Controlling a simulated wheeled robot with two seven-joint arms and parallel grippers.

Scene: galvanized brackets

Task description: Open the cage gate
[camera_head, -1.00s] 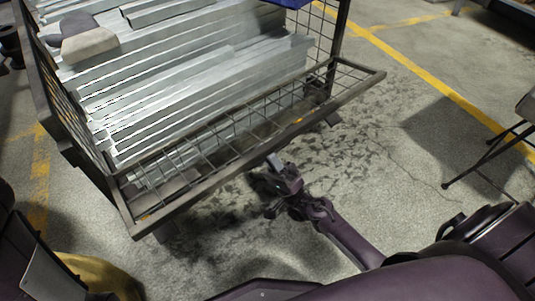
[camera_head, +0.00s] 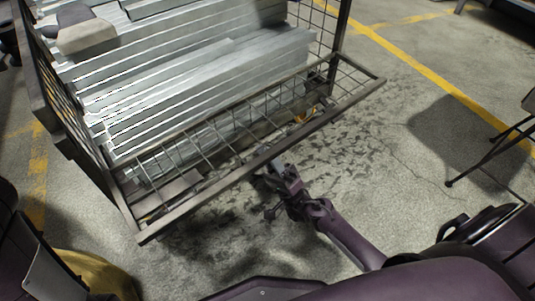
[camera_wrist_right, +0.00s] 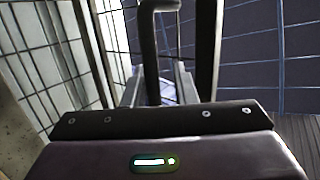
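The cage gate (camera_head: 222,147) is the wire mesh front panel of the dark metal cage, with a thick bar (camera_head: 330,115) along its near edge. It leans outward toward me, and its near bar stands away from the cage body. My right gripper (camera_head: 272,172) is at the near side of this bar, close to its middle; contact is unclear from the head view. In the right wrist view, its fingers (camera_wrist_right: 158,88) stand apart, with a dark upright bar (camera_wrist_right: 149,55) between them and gaps beside it. My left gripper is not in view.
Galvanized brackets (camera_head: 190,75) lie stacked in the cage. A small orange part (camera_head: 301,115) shows behind the mesh. The floor (camera_head: 375,150) right of the cage is clear up to a dark stand (camera_head: 488,155).

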